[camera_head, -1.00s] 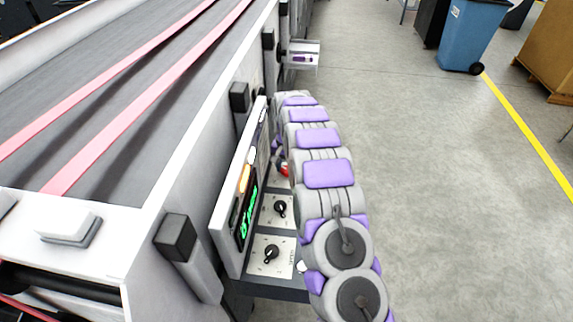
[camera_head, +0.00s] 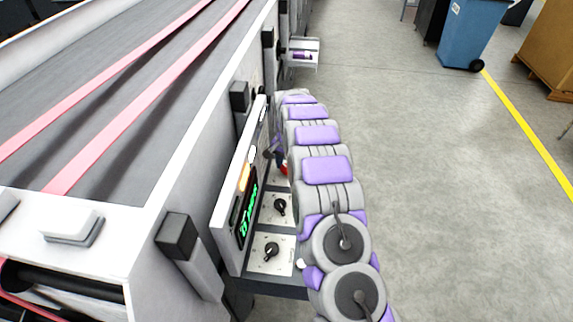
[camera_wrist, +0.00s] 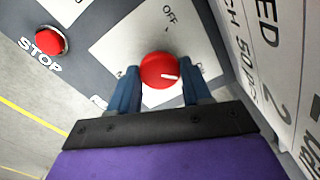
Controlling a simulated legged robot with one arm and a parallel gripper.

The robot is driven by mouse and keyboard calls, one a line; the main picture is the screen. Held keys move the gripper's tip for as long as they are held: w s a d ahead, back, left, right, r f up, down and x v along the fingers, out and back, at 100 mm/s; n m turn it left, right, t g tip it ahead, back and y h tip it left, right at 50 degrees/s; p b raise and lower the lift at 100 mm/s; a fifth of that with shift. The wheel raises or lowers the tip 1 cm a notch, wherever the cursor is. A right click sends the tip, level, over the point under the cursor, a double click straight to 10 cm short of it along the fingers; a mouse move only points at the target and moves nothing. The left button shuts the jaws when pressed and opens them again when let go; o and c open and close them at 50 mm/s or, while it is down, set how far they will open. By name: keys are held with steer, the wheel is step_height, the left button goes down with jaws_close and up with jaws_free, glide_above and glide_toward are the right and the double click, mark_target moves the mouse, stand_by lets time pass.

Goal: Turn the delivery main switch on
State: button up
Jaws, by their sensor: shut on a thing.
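The delivery main switch is a red round knob (camera_wrist: 158,70) on a white plate (camera_wrist: 115,47) in the wrist view. OFF is printed above it, and lettering to its right, partly hidden, looks like ON. The knob's white mark points right, towards that lettering. My gripper (camera_wrist: 160,84) has its two blue fingers on either side of the knob, shut on it. In the head view only a bit of red (camera_head: 284,169) shows beside my arm, and the fingers cannot be made out clearly.
A red STOP button (camera_wrist: 50,40) sits left of the plate. A printed white panel (camera_wrist: 280,60) stands close on the right. In the head view, two black selector knobs (camera_head: 271,251) sit below the lit green display (camera_head: 248,209). The floor right of my arm is clear.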

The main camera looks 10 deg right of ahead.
mark_target(286, 167)
steer(key=o, duration=1.1)
steer(key=shift+a, duration=0.1)
steer(key=shift+c, duration=0.2)
step_height(286, 167, up, 17)
steer(key=shift+r+p, duration=0.15)
steer(key=shift+p, duration=0.15)
steer(key=shift+w, duration=0.1)
